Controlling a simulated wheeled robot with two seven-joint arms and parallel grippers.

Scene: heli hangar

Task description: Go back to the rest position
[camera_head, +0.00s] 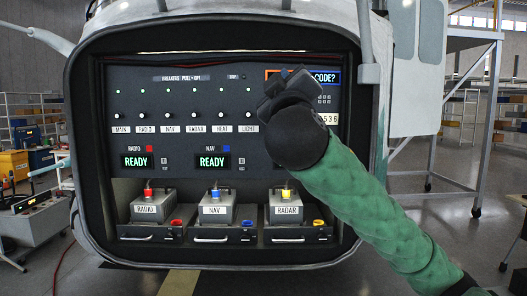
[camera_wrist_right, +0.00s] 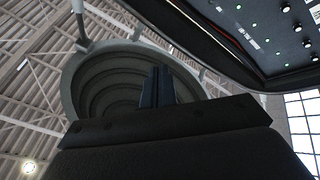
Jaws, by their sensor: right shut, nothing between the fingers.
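My right gripper (camera_head: 283,80) is raised in front of the upper right of the dark control panel (camera_head: 185,90). Its black wrist and green-sleeved arm come in from the lower right. In the right wrist view the two fingers (camera_wrist_right: 158,86) stand close together, shut and empty. The wrist covers part of the blue-and-orange "CODE?" display (camera_head: 328,77) and part of a number plate (camera_head: 331,118). I cannot tell whether the gripper touches the panel. My left gripper is not in view.
Boxes labelled RADIO (camera_head: 148,208), NAV (camera_head: 215,208) and RADAR (camera_head: 287,208) sit in trays below the panel. A metal stand (camera_head: 485,110) is at right, a grey cart (camera_head: 40,222) at left. Open floor shows at lower right.

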